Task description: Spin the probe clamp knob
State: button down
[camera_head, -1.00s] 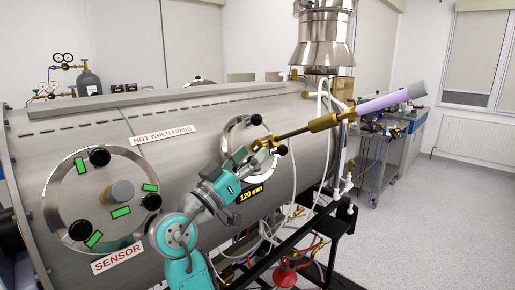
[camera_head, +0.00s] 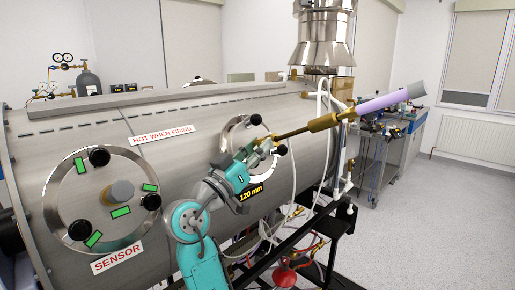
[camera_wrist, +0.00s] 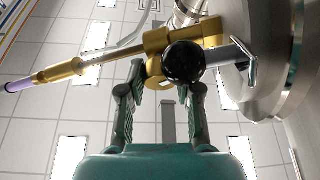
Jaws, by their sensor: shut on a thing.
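The brass probe (camera_wrist: 60,72) runs from the clamp to the left and ends in a pale purple part. In the head view my gripper (camera_head: 250,153) is at the near end of the slanted probe (camera_head: 322,124), in front of the chamber port. The gripper hides the knob and the exact finger contact there.
The steel chamber (camera_head: 80,138) fills the left and middle. A round SENSOR flange (camera_head: 122,222) with black knobs is at left. Another black knob (camera_head: 281,150) is right of my gripper. White hoses (camera_head: 293,180) and a black frame (camera_head: 325,225) stand right. The floor beyond is open.

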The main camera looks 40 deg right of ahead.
jog(key=shift+m, duration=0.3)
jog(key=shift+m+g, duration=0.6)
jog(key=shift+m, duration=0.2)
jog(key=c, duration=0.8)
grip_release()
jog(key=shift+n, duration=0.4)
